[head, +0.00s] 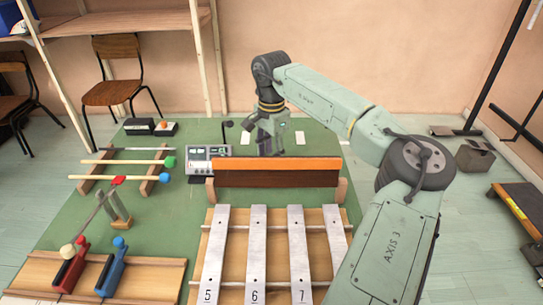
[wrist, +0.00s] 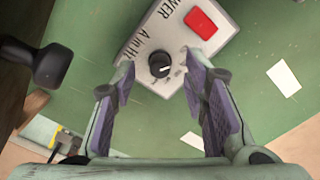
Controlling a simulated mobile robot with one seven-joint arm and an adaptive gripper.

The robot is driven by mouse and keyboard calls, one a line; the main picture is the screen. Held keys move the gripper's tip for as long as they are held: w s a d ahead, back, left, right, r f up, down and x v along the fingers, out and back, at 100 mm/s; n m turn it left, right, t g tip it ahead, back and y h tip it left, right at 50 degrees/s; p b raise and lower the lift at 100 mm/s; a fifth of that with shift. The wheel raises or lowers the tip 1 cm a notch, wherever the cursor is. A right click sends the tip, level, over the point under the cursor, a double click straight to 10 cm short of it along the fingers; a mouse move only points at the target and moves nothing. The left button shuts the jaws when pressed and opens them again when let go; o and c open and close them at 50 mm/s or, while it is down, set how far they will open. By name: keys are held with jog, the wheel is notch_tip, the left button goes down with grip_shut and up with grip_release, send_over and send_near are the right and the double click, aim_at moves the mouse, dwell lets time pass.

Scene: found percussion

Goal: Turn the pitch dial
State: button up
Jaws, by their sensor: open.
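In the wrist view a black round dial (wrist: 160,65) with a white mark sits on a grey box (wrist: 192,62) lettered "A in Hz" and "POWER". I take it for the pitch dial. My gripper (wrist: 158,75) is open, with its purple-padded fingers apart on either side of the dial in the picture. I see no contact, and the height above the dial is hard to judge. In the head view my gripper (head: 268,148) points down behind the orange-topped board, which hides what is under it; the dial cannot be made out there.
A red button (wrist: 201,23) is on the same box. The orange-topped board (head: 275,164) stands in front of my gripper. A grey device (head: 207,160) stands to its left. Metal bars (head: 252,258) lie nearer. White cards (wrist: 284,78) lie on the green surface.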

notch_tip(320, 180, up, 11)
jog(key=shift+f, duration=0.2)
dwell(0.3)
